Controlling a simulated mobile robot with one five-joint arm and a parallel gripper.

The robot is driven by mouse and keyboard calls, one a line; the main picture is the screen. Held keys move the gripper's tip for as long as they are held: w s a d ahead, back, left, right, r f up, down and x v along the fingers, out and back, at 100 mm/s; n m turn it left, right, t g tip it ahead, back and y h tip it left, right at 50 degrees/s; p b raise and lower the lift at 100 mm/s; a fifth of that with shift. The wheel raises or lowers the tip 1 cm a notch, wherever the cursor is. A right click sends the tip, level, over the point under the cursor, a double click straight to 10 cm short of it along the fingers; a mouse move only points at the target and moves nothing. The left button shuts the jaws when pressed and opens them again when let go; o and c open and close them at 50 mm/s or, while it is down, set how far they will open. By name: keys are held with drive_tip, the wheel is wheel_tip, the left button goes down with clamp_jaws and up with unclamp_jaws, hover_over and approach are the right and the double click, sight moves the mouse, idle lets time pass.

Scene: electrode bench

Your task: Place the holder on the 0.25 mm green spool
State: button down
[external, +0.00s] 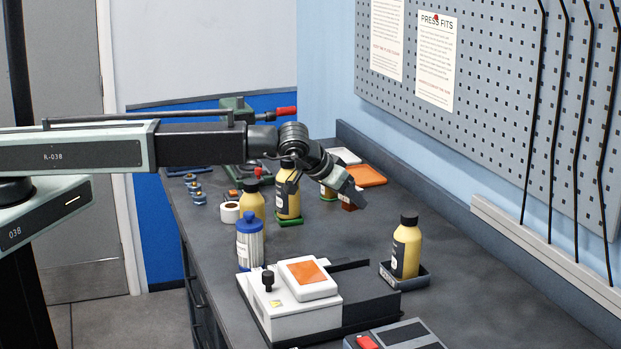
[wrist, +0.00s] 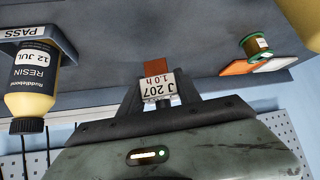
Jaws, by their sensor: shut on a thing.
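My gripper (wrist: 157,97) is shut on the holder (wrist: 158,86), a small piece with a white label reading "J 207 1.0 h" and a copper-brown plate. In the external view, my gripper (external: 350,190) hangs over the far part of the bench, with the brown of the holder (external: 348,205) just below its fingers. A green-flanged spool (wrist: 256,45) stands to the right of the holder in the wrist view, apart from it. In the external view, a green-edged spool (external: 328,194) shows partly behind my wrist. Its size marking cannot be read.
An orange tray (external: 368,176) and a white tray (external: 345,156) lie behind my gripper. Yellow bottles stand on the bench, one on a green base (external: 290,221) and one in a dark tray (external: 426,272). A white device (external: 290,318) is nearer. Bare bench lies right of my gripper.

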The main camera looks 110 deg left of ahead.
drive_tip(key=s+a+r+n+g+p, duration=0.25)
drive_tip(key=s+a, duration=0.25)
drive_tip(key=a, duration=0.3)
drive_tip(key=s+a+r+n+g+p, duration=0.25)
drive_tip(key=s+a+n, duration=0.2)
drive_tip(key=a, duration=0.35)
drive_tip(key=s+a+r+n+g+p, duration=0.1)
drive_tip(key=s+a+r+n+g, duration=0.15)
drive_tip(key=s+a, duration=0.45)
drive_tip(key=shift+n+y, duration=0.35)
drive_tip(key=shift+y, duration=0.05)
drive_tip(key=f+b, duration=0.3)
drive_tip(key=w+a+f+b, duration=0.1)
drive_tip(key=f+b, duration=0.2)
drive_tip(key=f, duration=0.1)
drive_tip(key=f+b, duration=0.4)
drive_tip(key=shift+w+a+f, duration=0.15)
drive_tip(key=shift+a+f, duration=0.05)
drive_tip(key=shift+a, duration=0.05)
drive_tip(key=shift+r, duration=0.25)
drive_tip(key=shift+f, duration=0.15)
drive_tip(key=c, duration=0.8)
unclamp_jaws()
drive_tip(key=shift+c, duration=0.2)
